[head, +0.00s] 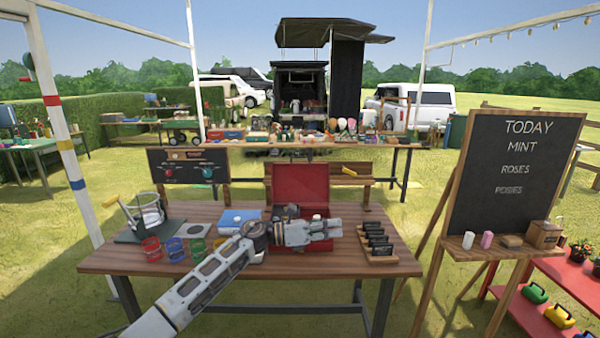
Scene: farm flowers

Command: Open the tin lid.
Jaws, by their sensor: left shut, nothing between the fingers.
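A red tin (320,245) stands on the wooden table, right of its middle. Its red lid (300,183) stands up at the back edge, so the tin is open. Some small dark and pale items show inside, between the lid and my arm. My left gripper (333,228) is shut and empty. It reaches in from the left and lies across the front of the tin in this view, hiding part of its opening. I cannot tell whether it touches the tin. My right gripper is not in view.
A blue box (240,217) is left of the tin, and a rack of small black labels (377,240) is right. A chalkboard (515,170) stands further right.

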